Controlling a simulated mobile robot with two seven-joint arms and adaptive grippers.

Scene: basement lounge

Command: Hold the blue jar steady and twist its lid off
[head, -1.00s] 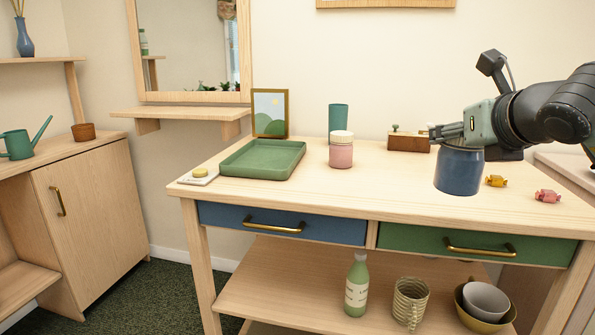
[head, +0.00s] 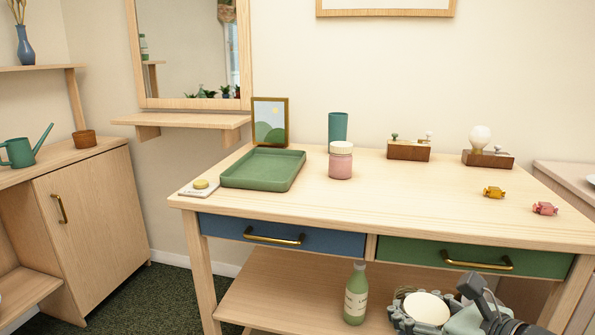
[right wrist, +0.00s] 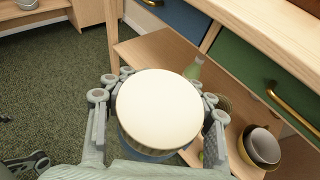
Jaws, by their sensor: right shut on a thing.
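The blue jar is in my right gripper (head: 424,312), held low in front of the table's right part. In the right wrist view its round cream lid (right wrist: 158,108) faces the camera and is on the jar. A little of the blue body (right wrist: 150,154) shows beneath. The fingers of my right gripper (right wrist: 158,122) are closed around the jar on both sides. In the head view the lid (head: 427,308) shows at the bottom edge, and the body is hidden. A grey-green jointed part (right wrist: 28,164) at the lower left looks like my left gripper; its jaws are unclear.
A green bottle (head: 356,294) stands on the shelf below. Bowls (right wrist: 262,147) are close to the right gripper.

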